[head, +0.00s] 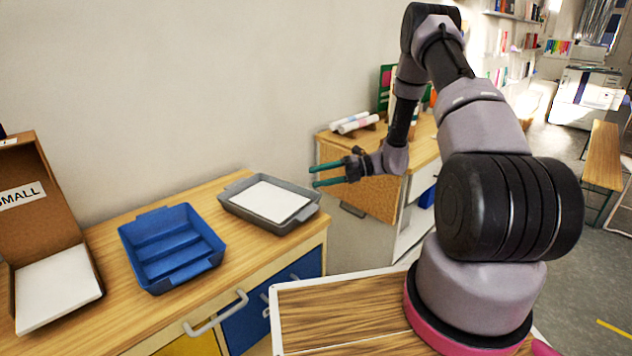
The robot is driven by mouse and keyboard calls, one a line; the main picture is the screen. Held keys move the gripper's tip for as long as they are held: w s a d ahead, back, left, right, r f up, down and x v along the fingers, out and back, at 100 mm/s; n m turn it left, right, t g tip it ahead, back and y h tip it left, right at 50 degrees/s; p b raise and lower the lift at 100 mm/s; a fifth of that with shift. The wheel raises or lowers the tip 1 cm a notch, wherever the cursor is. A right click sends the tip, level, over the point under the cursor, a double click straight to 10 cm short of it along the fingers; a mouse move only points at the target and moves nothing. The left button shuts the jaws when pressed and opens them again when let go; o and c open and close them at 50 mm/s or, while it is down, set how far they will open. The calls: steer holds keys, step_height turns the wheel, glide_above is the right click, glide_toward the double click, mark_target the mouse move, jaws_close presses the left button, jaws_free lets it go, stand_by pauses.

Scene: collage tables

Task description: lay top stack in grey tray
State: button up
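The grey tray (232,207) stands at the right end of the wooden counter. A white stack of sheets (268,201) lies flat inside it. Another white stack (56,289) lies in the open cardboard box (32,193) marked "SMALL" at the far left. My gripper (315,176) is to the right of the grey tray and a little above it, with its two teal fingers pointing left. The fingers are apart with nothing between them.
A blue tray (133,254) with no sheets visible stands between the box and the grey tray. The wooden counter (112,314) has drawers with handles at its front. Paper rolls (354,122) lie on a second cabinet behind my gripper. A wall runs behind the counter.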

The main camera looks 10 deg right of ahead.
step_height(320, 180, up, 6)
steer(key=w+d, duration=0.1)
steer(key=d, duration=0.1)
steer(key=shift+w, duration=0.35)
steer(key=shift+d+f, duration=0.1)
stand_by(0.4)
